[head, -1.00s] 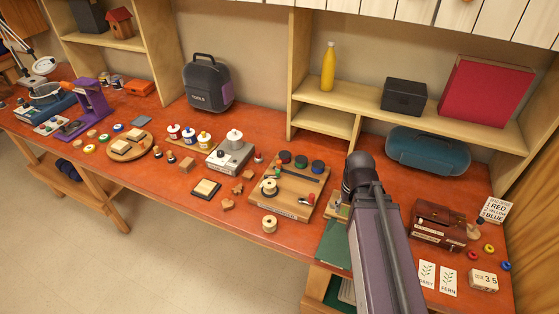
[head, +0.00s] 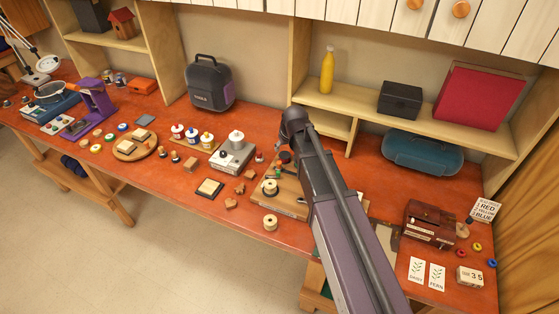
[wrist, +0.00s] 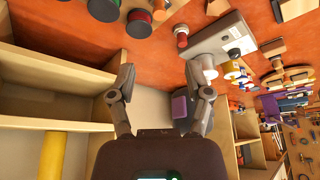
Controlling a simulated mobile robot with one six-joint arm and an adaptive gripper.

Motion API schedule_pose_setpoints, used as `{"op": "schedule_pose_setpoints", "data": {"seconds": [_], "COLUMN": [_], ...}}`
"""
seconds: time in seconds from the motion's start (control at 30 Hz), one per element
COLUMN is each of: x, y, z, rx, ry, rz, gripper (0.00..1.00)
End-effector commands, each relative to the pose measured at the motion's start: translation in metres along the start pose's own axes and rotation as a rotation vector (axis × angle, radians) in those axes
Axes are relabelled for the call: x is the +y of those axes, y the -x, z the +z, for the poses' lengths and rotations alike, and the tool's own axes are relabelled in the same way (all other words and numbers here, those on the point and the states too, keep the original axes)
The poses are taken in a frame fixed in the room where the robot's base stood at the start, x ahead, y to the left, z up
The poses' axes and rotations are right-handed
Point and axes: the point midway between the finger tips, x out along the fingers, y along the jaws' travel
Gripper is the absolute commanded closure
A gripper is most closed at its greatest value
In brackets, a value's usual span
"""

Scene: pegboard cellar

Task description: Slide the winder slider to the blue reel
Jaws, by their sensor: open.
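The wooden winder board (head: 285,203) lies on the red bench in the head view, partly covered by my arm. A cream spool (head: 270,187) stands on its left part. A red reel (head: 285,157) shows at its back edge. The blue reel and the slider cannot be made out in the head view. In the wrist view, dark round reels, one of them green (wrist: 103,9), show at the top edge, cut off by the frame. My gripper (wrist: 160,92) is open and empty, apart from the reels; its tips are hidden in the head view.
A grey box with a white knob (head: 232,155) stands left of the board. A loose spool (head: 270,222) is at the front edge. Wooden shelves (head: 400,120) rise behind, with a yellow bottle (head: 327,72). A brown case (head: 430,222) is at the right.

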Motion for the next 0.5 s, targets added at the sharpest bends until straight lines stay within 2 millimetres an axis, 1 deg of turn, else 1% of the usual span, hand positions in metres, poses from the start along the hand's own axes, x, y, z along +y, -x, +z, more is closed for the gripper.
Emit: {"op": "schedule_pose_setpoints", "data": {"seconds": [0.27, 0.5], "x": [0.001, 0.001], "y": [-0.001, -0.011], "z": [0.001, 0.001], "rx": [-0.001, -0.002], "ry": [-0.002, -0.002], "rz": [0.001, 0.001], "gripper": [0.35, 0.35]}}
